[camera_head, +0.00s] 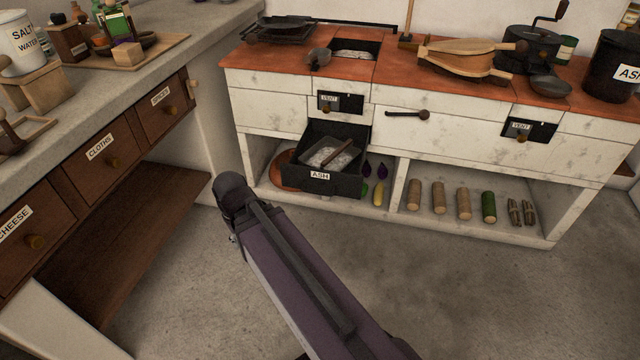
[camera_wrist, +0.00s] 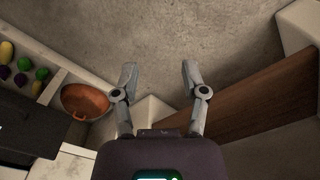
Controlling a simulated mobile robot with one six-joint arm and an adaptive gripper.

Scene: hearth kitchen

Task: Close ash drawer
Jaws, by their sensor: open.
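The ash drawer (camera_head: 321,180) is black and labelled ASH. It is pulled out of the white hearth unit in the head view and holds grey ash and a small tool with a wooden handle (camera_head: 339,151). In the wrist view, a dark surface at the left edge (camera_wrist: 28,135) is probably part of this drawer. My gripper (camera_wrist: 157,72) is open and empty in the wrist view, its fingers over bare floor. In the head view my arm reaches up to the left of the drawer's front, apart from it; the gripper's fingers are hidden there.
A lower shelf holds a copper-coloured pan (camera_wrist: 86,101), vegetables (camera_wrist: 22,79) and several logs (camera_head: 438,197). A grey counter with labelled wooden drawers (camera_head: 112,153) stands at the left, with a low brown shelf (camera_head: 130,235). The floor (camera_head: 470,300) at the right front is clear.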

